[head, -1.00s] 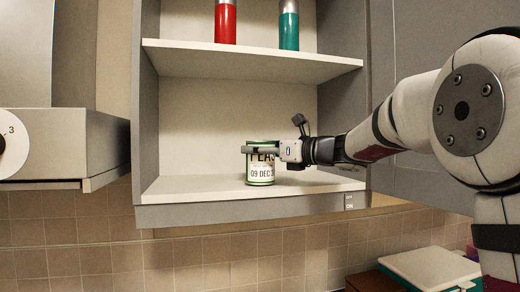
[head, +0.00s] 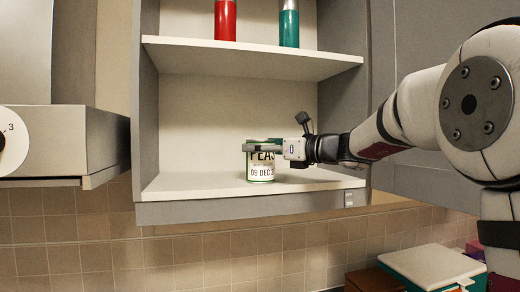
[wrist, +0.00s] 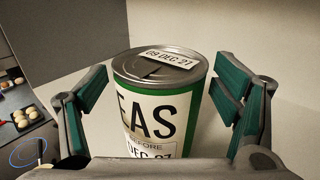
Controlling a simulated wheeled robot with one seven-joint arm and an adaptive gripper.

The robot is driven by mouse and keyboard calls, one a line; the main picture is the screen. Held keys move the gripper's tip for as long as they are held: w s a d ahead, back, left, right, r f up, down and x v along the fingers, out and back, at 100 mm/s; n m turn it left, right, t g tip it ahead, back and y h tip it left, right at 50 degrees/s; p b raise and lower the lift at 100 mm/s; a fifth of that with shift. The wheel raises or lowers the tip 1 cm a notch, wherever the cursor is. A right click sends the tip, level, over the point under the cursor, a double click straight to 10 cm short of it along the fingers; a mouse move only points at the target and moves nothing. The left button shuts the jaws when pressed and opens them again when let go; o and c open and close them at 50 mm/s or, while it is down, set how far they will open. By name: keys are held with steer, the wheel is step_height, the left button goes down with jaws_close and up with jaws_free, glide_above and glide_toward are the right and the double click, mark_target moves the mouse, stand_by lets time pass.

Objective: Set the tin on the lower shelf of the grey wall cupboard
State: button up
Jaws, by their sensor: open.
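The tin (head: 261,172) has a white label, green bands and a silver lid. It stands upright on the lower shelf (head: 215,188) of the grey wall cupboard (head: 147,115), close to the shelf's front edge. My gripper (head: 265,148) reaches in from the right at the height of the tin's upper part. In the wrist view the tin (wrist: 158,105) stands between my two green-padded fingers, with a gap showing on each side. The gripper is open around it. The tin's base is hidden in the wrist view.
The upper shelf (head: 190,53) above my gripper holds a red bottle (head: 225,20) and a teal bottle (head: 289,25). The cooker hood (head: 70,145) is at left. The cupboard door (head: 430,100) stands open at right, behind my arm. The lower shelf is otherwise clear.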

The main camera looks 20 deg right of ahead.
steer(key=v, duration=1.1)
steer(key=s+a+f+n+g+h, duration=0.3)
steer(key=s+a+f+n+g, duration=0.4)
steer(key=s+a+f+n, duration=0.6)
steer(key=s+d+f+n+h, duration=0.3)
steer(key=s+f+n+h, duration=0.1)
steer(key=s+f+n, duration=0.2)
steer(key=s+d+f+n+g+h, duration=0.1)
steer(key=s+d+f+n+h, duration=0.2)
steer(key=s+f+n, duration=0.4)
steer(key=shift+s+n+g+h+b, duration=0.4)
steer(key=shift+s+n, duration=0.8)
steer(key=shift+s, duration=0.65)
